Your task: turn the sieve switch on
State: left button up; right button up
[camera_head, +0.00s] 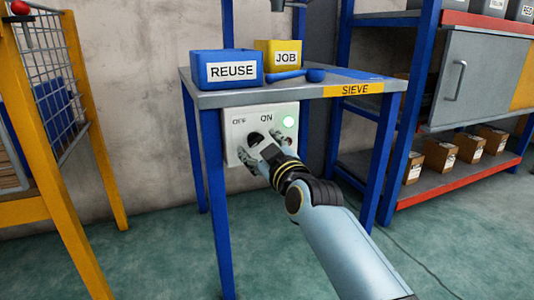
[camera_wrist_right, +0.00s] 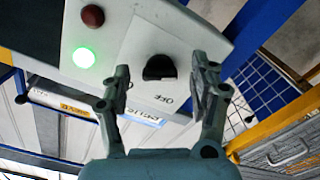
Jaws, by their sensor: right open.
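The sieve switch is a black rotary knob (camera_wrist_right: 159,67) on a pale control panel (camera_head: 234,152) below the table top. The panel carries OFF and ON labels, and a green lamp (camera_head: 288,121) is lit; the lamp also glows in the wrist view (camera_wrist_right: 83,58). A dark red lamp or button (camera_wrist_right: 92,16) sits beside it, unlit. My right gripper (camera_head: 263,146) is at the panel, open, with its fingers on either side of the knob in the wrist view. I cannot tell whether they touch it. The knob's pointer direction is unclear. My left gripper is out of view.
A blue REUSE bin (camera_head: 229,69), a yellow JOB bin (camera_head: 279,55) and a blue tool (camera_head: 302,74) rest on the table (camera_head: 228,98) marked SIEVE. Blue legs flank the panel. A yellow-framed rack (camera_head: 55,170) stands left; shelves with boxes (camera_head: 440,157) stand right.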

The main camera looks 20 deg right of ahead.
jog(key=s, duration=1.1)
jog(key=shift+s+d, duration=0.2)
jog(key=shift+s, duration=0.1)
